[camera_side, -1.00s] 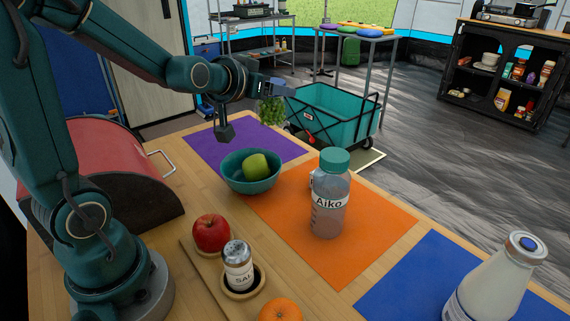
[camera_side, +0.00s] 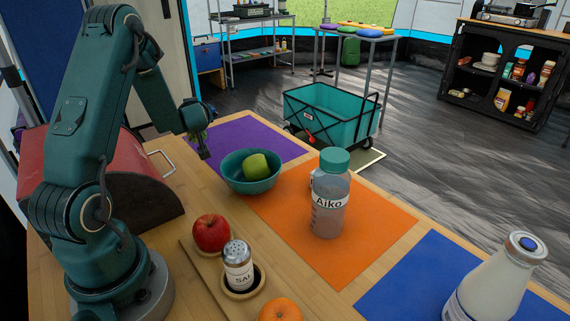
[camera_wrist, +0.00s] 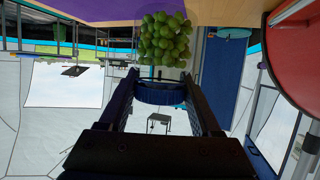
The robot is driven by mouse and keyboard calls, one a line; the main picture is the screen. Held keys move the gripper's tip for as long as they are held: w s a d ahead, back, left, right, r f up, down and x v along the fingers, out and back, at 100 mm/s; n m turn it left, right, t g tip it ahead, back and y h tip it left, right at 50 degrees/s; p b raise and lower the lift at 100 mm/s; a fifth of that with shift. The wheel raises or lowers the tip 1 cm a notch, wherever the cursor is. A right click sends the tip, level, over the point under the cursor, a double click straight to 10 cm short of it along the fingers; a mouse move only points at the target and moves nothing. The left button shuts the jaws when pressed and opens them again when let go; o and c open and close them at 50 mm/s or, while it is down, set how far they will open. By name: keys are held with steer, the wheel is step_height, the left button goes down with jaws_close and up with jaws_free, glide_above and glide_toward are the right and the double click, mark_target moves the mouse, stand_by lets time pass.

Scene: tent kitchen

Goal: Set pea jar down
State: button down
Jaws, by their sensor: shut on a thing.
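My gripper (camera_wrist: 160,78) is shut on the pea jar by its blue ribbed lid (camera_wrist: 162,93). The jar's green peas (camera_wrist: 165,42) show beyond the lid in the wrist view; its clear walls are hard to make out. In the side view, my gripper (camera_side: 197,118) is near the left end of the purple mat (camera_side: 243,137), raised above the table. Only a little green of the jar shows there, behind my wrist. The wrist view shows a strip of purple mat (camera_wrist: 110,7) near the peas.
A teal bowl (camera_side: 250,183) with a green apple (camera_side: 256,167) stands right of my gripper. A red-lidded bin (camera_side: 95,160) is at left. A bottle (camera_side: 330,205) stands on the orange mat (camera_side: 375,225). A red apple (camera_side: 211,233) and salt shaker (camera_side: 238,265) are nearer the front.

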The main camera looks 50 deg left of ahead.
steer(key=shift+f, duration=2.2)
steer(key=shift+f, duration=0.1)
steer(key=shift+c, duration=0.4)
jaws_free()
steer(key=shift+f, duration=0.1)
